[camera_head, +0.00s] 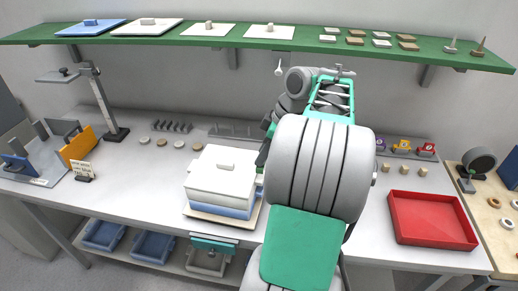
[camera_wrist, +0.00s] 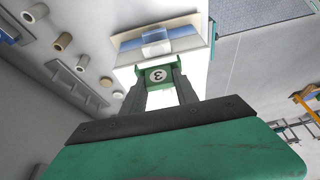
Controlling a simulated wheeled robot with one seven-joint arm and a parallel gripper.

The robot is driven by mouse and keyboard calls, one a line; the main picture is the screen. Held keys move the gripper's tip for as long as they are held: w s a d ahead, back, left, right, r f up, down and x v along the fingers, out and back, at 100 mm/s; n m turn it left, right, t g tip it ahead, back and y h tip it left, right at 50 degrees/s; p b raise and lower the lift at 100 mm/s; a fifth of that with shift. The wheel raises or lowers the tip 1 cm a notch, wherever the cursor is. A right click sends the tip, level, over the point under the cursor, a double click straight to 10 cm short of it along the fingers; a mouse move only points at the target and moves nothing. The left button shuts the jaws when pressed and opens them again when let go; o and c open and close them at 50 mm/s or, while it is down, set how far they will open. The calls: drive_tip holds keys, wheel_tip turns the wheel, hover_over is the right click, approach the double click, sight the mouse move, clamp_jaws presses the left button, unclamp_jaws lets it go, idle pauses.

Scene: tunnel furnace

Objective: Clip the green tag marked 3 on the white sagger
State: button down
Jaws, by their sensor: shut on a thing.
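The white sagger (camera_head: 215,180) stands on the table with a lid (camera_head: 224,164) on top and a blue layer (camera_head: 219,206) below it. My gripper (camera_wrist: 161,84) is at the sagger's right side, mostly hidden by my arm in the head view. In the wrist view its two dark fingers are shut on the green tag (camera_wrist: 158,76), whose 3 appears upside down. The tag is in front of the white sagger's wall (camera_wrist: 198,68) there. I cannot tell whether it touches or grips the wall.
A red tray (camera_head: 431,220) stands right of my arm, with small tan blocks (camera_head: 404,197) behind it. Round pieces (camera_head: 178,145) lie behind the sagger. A post stand (camera_head: 104,105) and an orange-sided holder (camera_head: 78,148) are at left.

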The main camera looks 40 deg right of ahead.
sight(258, 176)
drive_tip(key=shift+b+x, duration=0.7)
drive_tip(key=shift+x, duration=0.45)
drive_tip(key=shift+s, duration=0.2)
drive_tip(key=shift+s+d, duration=0.1)
drive_tip(key=shift+d, duration=0.05)
drive_tip(key=shift+f+b, duration=0.8)
drive_tip(key=shift+f, duration=0.2)
drive_tip(key=shift+f+b, duration=0.85)
drive_tip(key=shift+f, duration=0.15)
drive_tip(key=c, duration=0.9)
unclamp_jaws()
